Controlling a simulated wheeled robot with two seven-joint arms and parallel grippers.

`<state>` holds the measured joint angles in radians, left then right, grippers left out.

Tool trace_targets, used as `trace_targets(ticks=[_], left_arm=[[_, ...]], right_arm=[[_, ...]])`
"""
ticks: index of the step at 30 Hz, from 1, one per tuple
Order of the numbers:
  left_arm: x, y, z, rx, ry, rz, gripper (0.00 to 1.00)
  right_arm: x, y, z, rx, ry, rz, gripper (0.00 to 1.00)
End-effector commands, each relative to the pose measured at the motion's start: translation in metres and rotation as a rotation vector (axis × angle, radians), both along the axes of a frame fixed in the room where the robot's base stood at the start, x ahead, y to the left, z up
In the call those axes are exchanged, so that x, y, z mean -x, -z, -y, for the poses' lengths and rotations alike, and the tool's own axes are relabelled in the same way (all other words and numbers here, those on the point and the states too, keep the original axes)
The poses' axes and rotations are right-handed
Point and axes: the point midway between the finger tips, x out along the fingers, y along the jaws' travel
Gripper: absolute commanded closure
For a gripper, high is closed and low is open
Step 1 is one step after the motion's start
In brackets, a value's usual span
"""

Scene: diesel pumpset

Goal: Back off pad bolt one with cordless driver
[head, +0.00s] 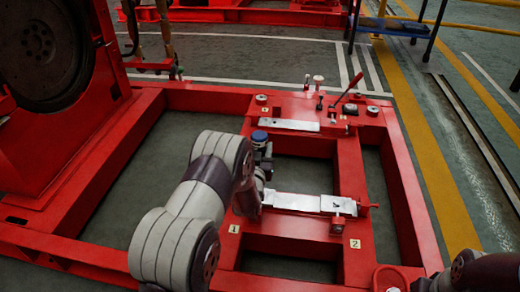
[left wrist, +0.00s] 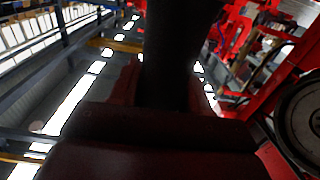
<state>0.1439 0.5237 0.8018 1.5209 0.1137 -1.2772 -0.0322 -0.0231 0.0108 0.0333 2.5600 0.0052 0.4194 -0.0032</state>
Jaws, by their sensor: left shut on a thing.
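My left gripper (head: 250,200) is over the near left part of the red frame, by the label 1, its fingers mostly hidden behind my arm. It is shut on the cordless driver, whose blue-capped grey body (head: 262,148) stands up beside my wrist. In the left wrist view a dark upright shape, likely the driver (left wrist: 165,60), fills the middle. Pad bolt one is hidden behind my arm and gripper; I cannot tell whether the driver touches it. A grey metal pad (head: 295,202) runs right from the gripper to a red bolt block by label 2.
The red base frame (head: 400,190) has open bays. A red machine with a dark flywheel (head: 40,50) stands at left. Part of my right arm shows at bottom right. Open floor lies beyond the frame.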

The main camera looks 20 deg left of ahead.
Motion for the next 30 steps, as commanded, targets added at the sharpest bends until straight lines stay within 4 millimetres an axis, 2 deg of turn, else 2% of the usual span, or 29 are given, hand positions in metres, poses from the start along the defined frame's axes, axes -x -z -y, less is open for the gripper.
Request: trace_targets(ticks=[4, 30], left_arm=[[-0.0007, -0.0057, -0.0001, -0.001, 0.0, 0.005, 1.0], [-0.0006, 0.0011, -0.0001, -0.001, 0.0, 0.005, 1.0]], right_arm=[[-0.0001, -0.0046, 0.0, 0.0, 0.0, 0.0, 0.4], [0.0, 0.0002, 0.0, 0.0, 0.0, 0.0, 0.4]])
